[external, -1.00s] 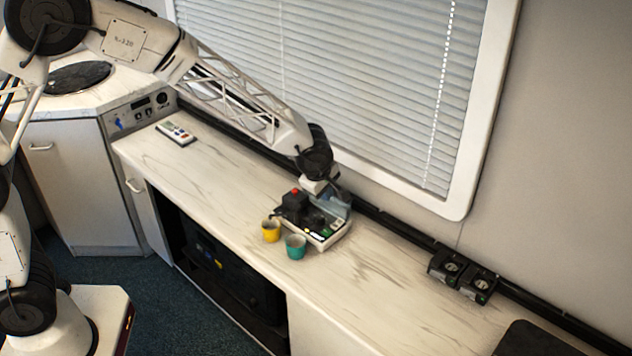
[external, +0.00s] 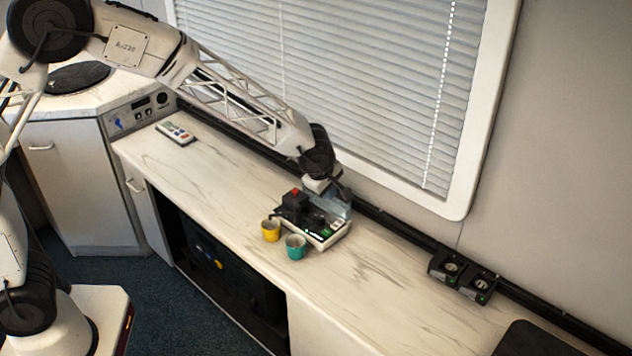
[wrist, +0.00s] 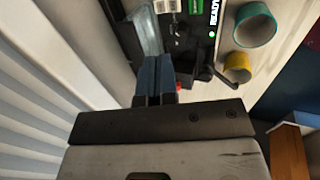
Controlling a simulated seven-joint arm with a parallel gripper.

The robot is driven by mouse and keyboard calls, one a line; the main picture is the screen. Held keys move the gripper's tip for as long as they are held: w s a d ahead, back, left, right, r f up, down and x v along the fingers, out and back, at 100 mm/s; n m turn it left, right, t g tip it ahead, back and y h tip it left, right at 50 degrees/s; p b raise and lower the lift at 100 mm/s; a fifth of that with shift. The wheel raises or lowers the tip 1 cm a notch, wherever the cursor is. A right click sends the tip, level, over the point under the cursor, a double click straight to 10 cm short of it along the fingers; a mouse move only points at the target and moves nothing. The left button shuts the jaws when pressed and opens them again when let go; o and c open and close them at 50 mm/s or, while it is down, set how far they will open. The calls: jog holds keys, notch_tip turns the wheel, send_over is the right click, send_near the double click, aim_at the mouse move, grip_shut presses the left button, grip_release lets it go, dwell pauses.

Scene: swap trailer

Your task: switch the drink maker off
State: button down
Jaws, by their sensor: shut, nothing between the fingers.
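The drink maker (external: 325,235) stands on the counter below the window. It has a dark body with a red part on top, a pale base and a clear tank at its back. In the wrist view the drink maker (wrist: 180,35) shows a lit green light beside the word READY. My gripper (wrist: 154,62) is shut and empty, its blue fingers together over the machine near the clear tank. In the external view my gripper is mostly hidden behind the wrist and the machine. I cannot tell whether the fingertips touch it.
A yellow cup (external: 270,231) and a teal cup (external: 295,247) stand in front of the machine. A remote (external: 176,133) lies to the left. Black sockets (external: 462,276) are at the right by the wall. The window blinds (external: 330,90) are close behind my arm.

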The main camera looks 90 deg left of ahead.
aim_at(335, 224)
jog(key=shift+x, duration=6.75)
jog(key=shift+w+a+f, duration=0.1)
jog(key=shift+f, duration=0.15)
jog(key=shift+s+d, duration=0.55)
jog(key=shift+s, duration=0.05)
